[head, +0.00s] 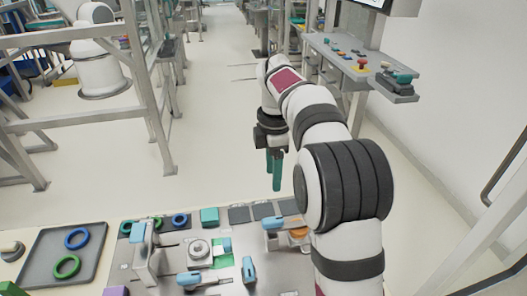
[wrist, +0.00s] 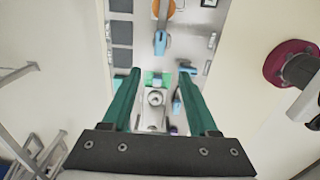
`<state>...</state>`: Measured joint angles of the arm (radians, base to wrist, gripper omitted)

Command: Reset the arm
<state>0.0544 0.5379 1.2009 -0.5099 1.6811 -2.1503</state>
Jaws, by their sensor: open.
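My gripper (head: 274,171) has two green fingers pointing down in the head view. It hangs in free space beyond the far edge of the work table. In the wrist view my gripper (wrist: 159,72) is open, with a wide gap between its fingers and nothing held. The table fixture shows between and beyond the fingers, well apart from them. My white and black arm reaches forward from the lower right of the head view.
The work table (head: 230,275) holds a fixture with light-blue clamps (head: 202,277), a grey tray (head: 62,255) with blue and green rings, and a teal block (head: 209,216). A metal frame (head: 150,95) stands left. A control panel shelf (head: 350,62) stands right. Open floor lies between.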

